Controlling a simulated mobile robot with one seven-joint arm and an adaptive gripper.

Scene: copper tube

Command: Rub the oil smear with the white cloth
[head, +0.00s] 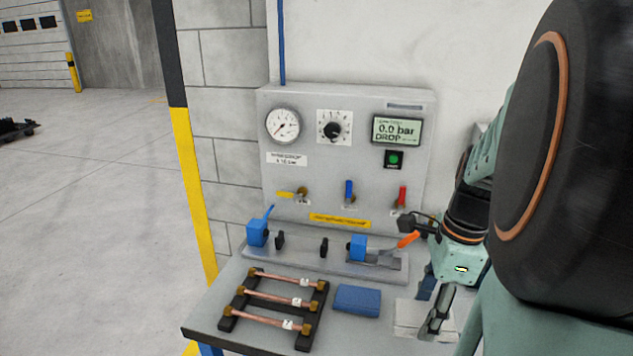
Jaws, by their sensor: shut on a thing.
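The white cloth (407,318) is a pale flat square at the right front of the grey bench. My gripper (432,328) points down at the cloth's right side and is shut on it. The fingers cover part of the cloth, so the exact grip is hard to see. I cannot make out the oil smear; my arm hides the right end of the bench.
A folded blue cloth (357,300) lies left of the white cloth. A black rack (315,318) holds copper tubes. Behind stand a clamp fixture (310,259) with an orange-handled lever (408,240) and a gauge panel (355,165) reading 0.0 bar.

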